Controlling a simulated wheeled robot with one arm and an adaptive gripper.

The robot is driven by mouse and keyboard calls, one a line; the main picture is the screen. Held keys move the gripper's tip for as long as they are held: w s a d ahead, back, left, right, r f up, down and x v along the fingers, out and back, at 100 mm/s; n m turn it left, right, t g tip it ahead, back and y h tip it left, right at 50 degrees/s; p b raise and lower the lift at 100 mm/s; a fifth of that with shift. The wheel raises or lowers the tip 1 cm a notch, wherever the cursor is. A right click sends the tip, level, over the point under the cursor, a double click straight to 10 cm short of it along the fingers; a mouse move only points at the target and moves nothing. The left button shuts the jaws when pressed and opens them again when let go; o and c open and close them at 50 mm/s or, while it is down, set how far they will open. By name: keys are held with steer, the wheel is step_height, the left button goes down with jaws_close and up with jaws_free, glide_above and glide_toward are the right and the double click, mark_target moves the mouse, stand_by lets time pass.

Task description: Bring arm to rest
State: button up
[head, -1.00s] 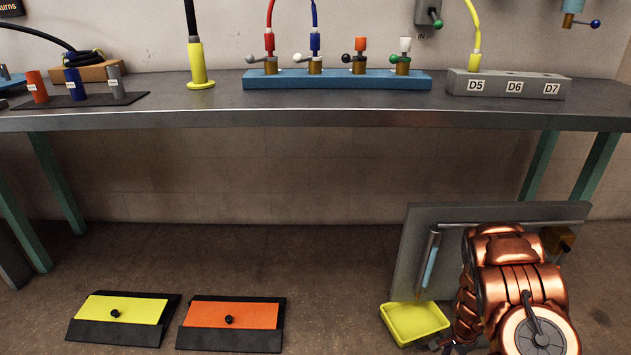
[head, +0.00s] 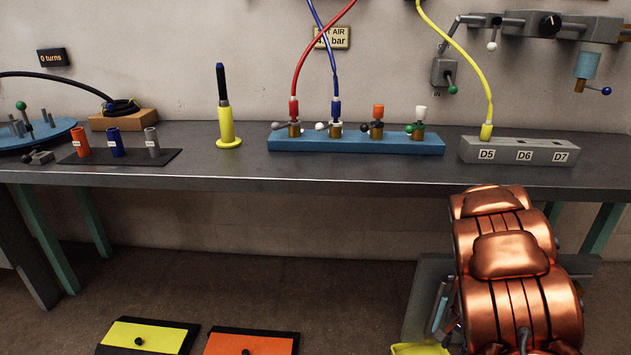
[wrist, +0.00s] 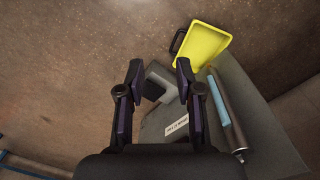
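My copper-coloured arm (head: 515,265) stands at the right of the head view, in front of the bench. My gripper (wrist: 157,75) shows only in the wrist view. Its two dark fingers are apart, with nothing held between them. Beyond the fingers are a grey block (wrist: 160,80), a grey panel (wrist: 255,115) with a label, and a yellow tray (wrist: 204,50) near the floor. In the head view the gripper is out of sight.
The bench (head: 210,175) carries a blue manifold (head: 350,143) with red and blue hoses, a grey block (head: 520,152) marked D5 to D7, and a yellow stand (head: 228,130). A yellow plate (head: 150,338) and an orange plate (head: 250,345) lie on the floor, which is clear behind them.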

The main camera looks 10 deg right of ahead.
steer(key=s+a+r+n+p, duration=0.2)
steer(key=a+r+p, duration=0.25)
steer(key=r, duration=0.55)
steer(key=s+a+r+n+p, duration=0.15)
steer(key=a+r+p, duration=0.35)
steer(key=r, duration=0.5)
steer(key=s+a+r+n+p, duration=0.2)
steer(key=a+r+p, duration=0.3)
steer(key=r, duration=0.5)
steer(key=s+a+r+n+p, duration=0.2)
steer(key=s+a+r+p, duration=0.2)
steer(key=s+r, duration=0.2)
steer(key=s+a+r+n+g+p, duration=0.1)
steer(key=s+a+r+n+p, duration=0.2)
steer(key=r, duration=0.6)
steer(key=s+a+r+n+p, duration=0.2)
steer(key=s+a+r+p, duration=0.3)
steer(key=s+r, duration=0.3)
steer(key=shift+s+p, duration=0.5)
steer(key=shift+p, duration=0.35)
